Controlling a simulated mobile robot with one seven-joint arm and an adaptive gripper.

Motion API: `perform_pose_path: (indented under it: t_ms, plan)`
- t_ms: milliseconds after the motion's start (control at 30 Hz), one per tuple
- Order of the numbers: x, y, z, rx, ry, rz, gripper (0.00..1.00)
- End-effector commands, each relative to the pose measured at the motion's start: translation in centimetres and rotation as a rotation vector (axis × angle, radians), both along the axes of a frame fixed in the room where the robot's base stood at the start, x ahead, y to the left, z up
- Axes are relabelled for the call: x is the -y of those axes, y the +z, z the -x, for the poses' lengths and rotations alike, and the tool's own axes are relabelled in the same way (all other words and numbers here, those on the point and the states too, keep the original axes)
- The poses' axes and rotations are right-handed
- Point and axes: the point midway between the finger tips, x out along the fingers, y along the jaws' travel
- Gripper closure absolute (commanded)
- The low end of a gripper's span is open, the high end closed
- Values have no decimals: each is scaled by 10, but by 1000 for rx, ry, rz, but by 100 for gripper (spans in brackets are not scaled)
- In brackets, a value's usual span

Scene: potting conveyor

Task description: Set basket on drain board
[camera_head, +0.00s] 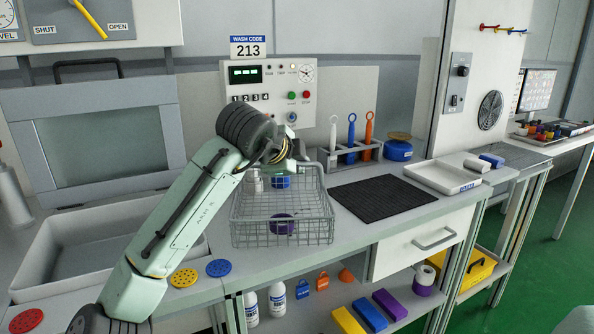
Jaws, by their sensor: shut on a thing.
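The grey wire basket (283,237) is at the middle of the counter, in front of the control panel. A purple item (283,224) and a blue item (281,182) show through its mesh. My gripper (294,158) is at the basket's far rim and shut on it; the wrist hides part of the grip. I cannot tell whether the basket touches the counter or is slightly raised. The black ribbed drain board (383,198) lies flat and empty just right of the basket.
A rack with brushes (350,158) and a blue tub (398,150) stand behind the board. A white tray (443,178) lies to its right. The control panel (268,95) rises behind the basket. A white sink (40,285) and coloured discs (218,268) are at left.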

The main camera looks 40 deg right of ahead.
Motion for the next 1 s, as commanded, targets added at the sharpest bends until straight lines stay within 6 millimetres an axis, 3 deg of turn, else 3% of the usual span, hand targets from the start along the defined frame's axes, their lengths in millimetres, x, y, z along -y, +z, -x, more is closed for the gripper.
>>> perform_pose_path:
  t_ms: [133,533,567,800,1000]
  plan:
    - [-1,-14,0,1,0,1,100]
    - [0,-20,0,1,0,2,100]
    - [0,-21,0,-1,1,0,90]
    - [0,-21,0,-1,1,0,74]
    - [0,-20,0,0,0,0,72]
